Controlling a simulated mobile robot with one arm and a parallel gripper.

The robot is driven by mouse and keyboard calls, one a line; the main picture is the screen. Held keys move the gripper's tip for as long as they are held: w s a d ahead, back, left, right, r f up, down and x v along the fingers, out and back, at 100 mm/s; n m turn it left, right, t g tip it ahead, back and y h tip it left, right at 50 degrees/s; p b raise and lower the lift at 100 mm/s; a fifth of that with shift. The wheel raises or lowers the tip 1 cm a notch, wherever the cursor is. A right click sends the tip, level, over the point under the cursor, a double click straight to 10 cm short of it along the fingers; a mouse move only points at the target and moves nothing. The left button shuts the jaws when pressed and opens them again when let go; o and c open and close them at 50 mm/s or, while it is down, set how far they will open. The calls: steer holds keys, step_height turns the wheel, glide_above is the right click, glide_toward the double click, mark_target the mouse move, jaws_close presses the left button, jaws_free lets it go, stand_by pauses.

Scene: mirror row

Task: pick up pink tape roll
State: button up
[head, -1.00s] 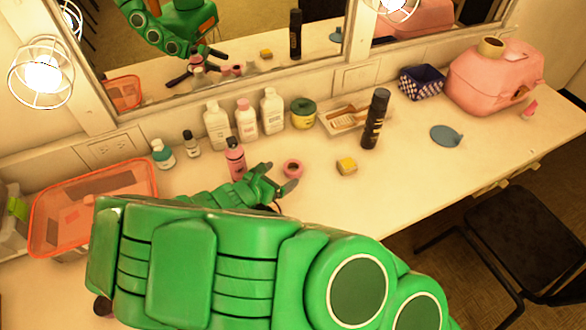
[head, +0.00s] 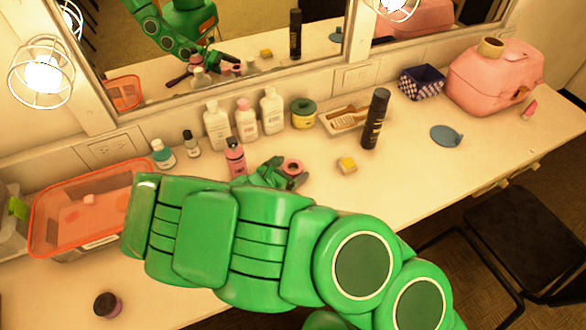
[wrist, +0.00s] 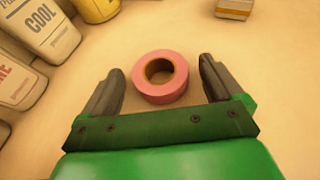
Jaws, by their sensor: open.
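The pink tape roll (wrist: 160,77) lies flat on the counter in the wrist view, its dark hole facing up. My gripper (wrist: 158,85) is open, with one dark finger on each side of the roll and clear gaps between. The roll sits between the fingertips, and I see no contact. In the head view the tape roll (head: 292,166) shows just beyond my green gripper (head: 289,172), which partly covers it. Whether the fingers are down at counter height cannot be told.
A pink bottle (head: 235,158) stands just left of my gripper. White bottles (head: 246,120) stand along the mirror. The counter at the front right is clear.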

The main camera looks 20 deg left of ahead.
steer(key=shift+c, duration=0.3)
steer(key=c, duration=1.1)
steer(key=shift+o, duration=0.2)
steer(key=shift+r, duration=0.15)
